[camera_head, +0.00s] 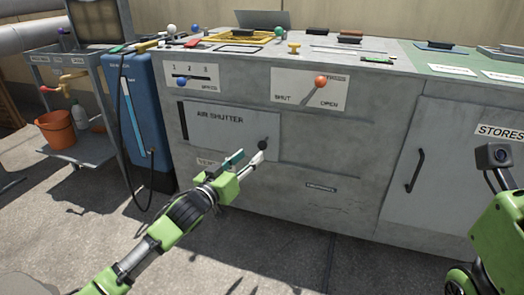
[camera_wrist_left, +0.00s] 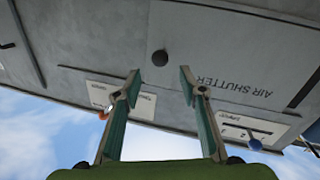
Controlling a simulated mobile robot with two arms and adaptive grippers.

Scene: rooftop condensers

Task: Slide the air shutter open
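The air shutter (camera_head: 220,135) is a grey panel lettered "AIR SHUTTER" on the front of the grey concrete counter. A dark upright strip shows near its left end. A round black knob (camera_head: 262,145) sticks out near its right end. In the left wrist view, the picture is upside down and the knob (camera_wrist_left: 160,57) lies just beyond and between the fingertips. My left gripper (camera_head: 247,158) is open in front of the knob, with nothing between its fingers (camera_wrist_left: 159,78). My right gripper is out of view; only part of my right arm shows at lower right.
Above the shutter are a slider plate with a blue knob (camera_head: 182,83) and a "SHUT/OPEN" plate with an orange-knobbed lever (camera_head: 320,81). A cabinet door lettered "STORES" (camera_head: 450,165) is at right. A blue tank (camera_head: 138,120) and a cart with an orange bucket (camera_head: 55,130) stand left.

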